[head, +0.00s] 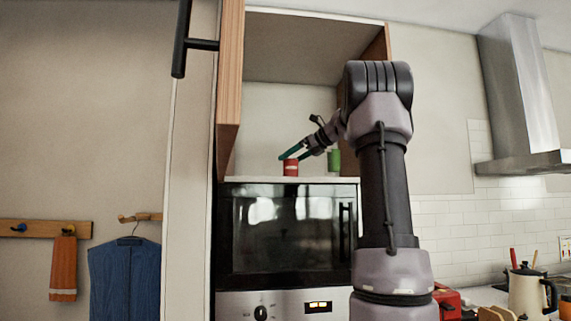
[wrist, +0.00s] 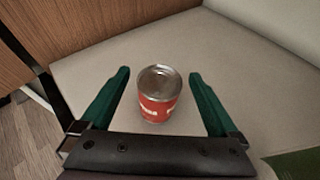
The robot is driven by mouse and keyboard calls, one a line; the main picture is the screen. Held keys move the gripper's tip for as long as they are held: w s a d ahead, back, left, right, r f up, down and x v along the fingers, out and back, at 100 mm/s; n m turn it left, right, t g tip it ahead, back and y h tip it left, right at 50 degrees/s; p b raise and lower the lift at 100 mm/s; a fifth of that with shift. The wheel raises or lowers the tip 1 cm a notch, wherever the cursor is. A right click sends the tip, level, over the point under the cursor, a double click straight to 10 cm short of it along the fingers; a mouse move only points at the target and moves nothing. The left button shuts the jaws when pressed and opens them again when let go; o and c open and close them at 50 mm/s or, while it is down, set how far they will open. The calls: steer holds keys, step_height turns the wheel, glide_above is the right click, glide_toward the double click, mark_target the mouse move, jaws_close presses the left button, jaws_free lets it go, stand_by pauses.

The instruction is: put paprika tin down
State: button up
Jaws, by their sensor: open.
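The paprika tin (head: 291,167) is a small red tin with a metal lid. It stands upright on the shelf above the oven, near the shelf's front edge. In the wrist view the tin (wrist: 160,95) stands between my two green fingers, with a visible gap on each side. My gripper (head: 290,154) is open and reaches into the shelf space from the right. It also shows in the wrist view (wrist: 160,78), with its fingertips on either side of the tin.
A green tin (head: 334,161) stands on the same shelf to the right, behind my gripper. A wooden side panel (head: 230,75) bounds the shelf on the left. The oven (head: 285,235) is directly below. The shelf (wrist: 245,55) around the red tin is clear.

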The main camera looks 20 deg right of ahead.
steer(key=v, duration=0.8)
steer(key=s+a+f+n, duration=0.1)
steer(key=a+f, duration=0.1)
steer(key=a, duration=0.1)
steer(key=s+a+f+n+g, duration=0.1)
steer(key=a+n, duration=0.1)
steer(key=a, duration=0.1)
steer(key=s+a+f+n+g, duration=0.1)
steer(key=a+f+n, duration=0.1)
steer(key=a, duration=0.2)
steer(key=shift+s+f+h, duration=0.35)
steer(key=shift+s+h, duration=0.05)
steer(key=s+a+f+n+g+h, duration=0.1)
steer(key=s+a+f+n, duration=0.5)
steer(key=s+f+n, duration=0.4)
steer(key=s+a+f+n+g+h, duration=0.1)
steer(key=s+a+f+n+h, duration=0.1)
steer(key=s+a+f+n, duration=0.4)
steer(key=s+f+n, duration=0.5)
steer(key=s+f, duration=0.2)
steer(key=shift+s+f+g+h, duration=0.3)
steer(key=shift+f, duration=0.05)
steer(key=shift+a, duration=0.1)
